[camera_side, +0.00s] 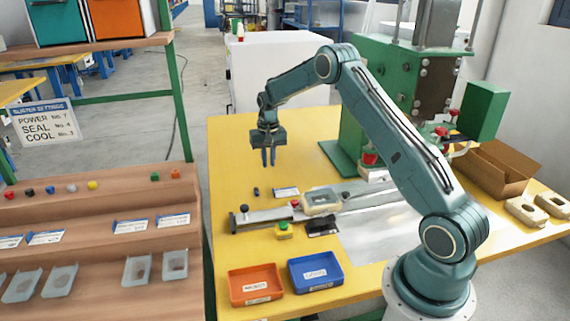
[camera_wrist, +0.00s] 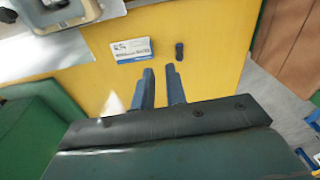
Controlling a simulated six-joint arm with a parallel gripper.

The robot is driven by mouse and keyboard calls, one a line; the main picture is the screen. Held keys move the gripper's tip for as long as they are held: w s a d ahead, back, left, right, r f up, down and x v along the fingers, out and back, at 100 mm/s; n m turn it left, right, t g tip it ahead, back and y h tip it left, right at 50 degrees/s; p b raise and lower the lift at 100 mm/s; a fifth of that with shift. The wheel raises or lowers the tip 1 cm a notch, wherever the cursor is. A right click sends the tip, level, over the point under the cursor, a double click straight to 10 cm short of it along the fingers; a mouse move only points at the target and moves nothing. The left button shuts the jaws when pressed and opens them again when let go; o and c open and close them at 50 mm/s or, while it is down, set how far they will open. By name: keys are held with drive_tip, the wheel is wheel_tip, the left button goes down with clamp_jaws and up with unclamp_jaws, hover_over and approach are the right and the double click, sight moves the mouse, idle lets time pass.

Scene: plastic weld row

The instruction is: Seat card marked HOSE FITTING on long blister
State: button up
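A white card with a blue edge (camera_side: 286,192) lies flat on the yellow table, and it also shows in the wrist view (camera_wrist: 131,50). Its print is too small to read. A clear blister (camera_side: 322,200) sits in the metal slide fixture right of the card; part of it shows at the top left of the wrist view (camera_wrist: 62,10). My gripper (camera_side: 268,158) hangs above the table, fingers down, behind the card in the side view. In the wrist view its fingers (camera_wrist: 159,71) are apart with nothing between them.
A small dark part (camera_side: 256,190) lies beside the card. The green press (camera_side: 400,90) stands to the right. A green-yellow button box (camera_side: 284,230), an orange bin (camera_side: 256,284) and a blue bin (camera_side: 316,271) are in front. More cards (camera_side: 130,226) and blisters (camera_side: 137,268) rest on the left shelves.

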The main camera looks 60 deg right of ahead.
drive_tip(key=shift+m, duration=0.4)
drive_tip(key=d+f, duration=0.1)
drive_tip(key=f, duration=0.3)
drive_tip(key=d+f, duration=0.1)
drive_tip(key=f, duration=0.1)
drive_tip(key=shift+d, duration=0.35)
drive_tip(key=shift+f, duration=3.4)
clamp_jaws()
drive_tip(key=shift+r, duration=0.1)
drive_tip(key=shift+r, duration=2.15)
